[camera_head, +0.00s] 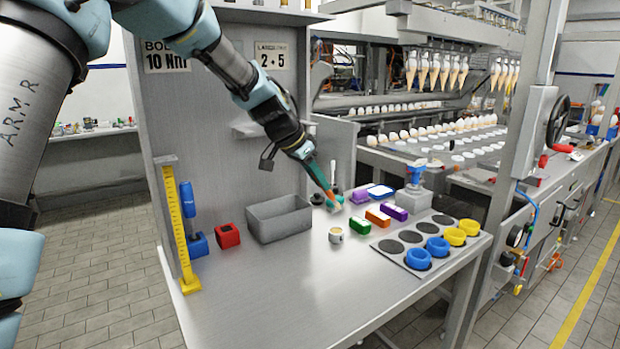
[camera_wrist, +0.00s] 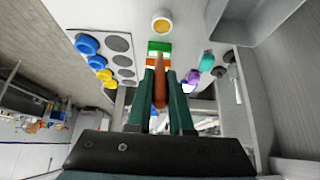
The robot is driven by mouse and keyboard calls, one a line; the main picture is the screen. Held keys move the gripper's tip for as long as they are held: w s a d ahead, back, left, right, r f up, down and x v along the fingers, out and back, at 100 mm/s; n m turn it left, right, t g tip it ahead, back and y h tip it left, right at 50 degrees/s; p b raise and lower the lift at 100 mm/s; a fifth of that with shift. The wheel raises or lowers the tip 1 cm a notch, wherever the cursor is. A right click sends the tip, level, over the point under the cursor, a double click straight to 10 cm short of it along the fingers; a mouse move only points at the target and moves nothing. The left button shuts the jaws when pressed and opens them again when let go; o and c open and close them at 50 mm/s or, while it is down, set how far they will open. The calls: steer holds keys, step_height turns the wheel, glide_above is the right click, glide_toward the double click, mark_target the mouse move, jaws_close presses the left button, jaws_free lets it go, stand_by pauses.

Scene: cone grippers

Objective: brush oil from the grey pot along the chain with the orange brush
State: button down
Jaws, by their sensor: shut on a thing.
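My gripper (camera_head: 321,180) is over the back part of the steel bench, pointing down and to the right. In the wrist view its green fingers (camera_wrist: 161,75) are shut on the orange brush (camera_wrist: 159,92), which lies between them. In the head view only a small orange part of the brush (camera_head: 330,194) shows. A small pale grey pot with yellow contents (camera_head: 336,235) stands on the bench, in front of and apart from the gripper; it also shows at the top of the wrist view (camera_wrist: 162,22). I cannot make out the chain clearly.
A grey open bin (camera_head: 279,218) stands left of the gripper. Green (camera_head: 360,227), orange (camera_head: 378,217) and purple (camera_head: 394,211) blocks lie to the right, before a plate with blue and yellow rings (camera_head: 419,259). The bench front is clear. Cones hang in the machine behind.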

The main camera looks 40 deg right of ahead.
steer(key=shift+f+b, duration=1.5)
steer(key=shift+f, duration=1.3)
steer(key=shift+f+b, duration=0.6)
steer(key=shift+b, duration=0.1)
stand_by(0.4)
steer(key=shift+r, duration=0.15)
steer(key=shift+r+p, duration=1.95)
steer(key=shift+r, duration=1.5)
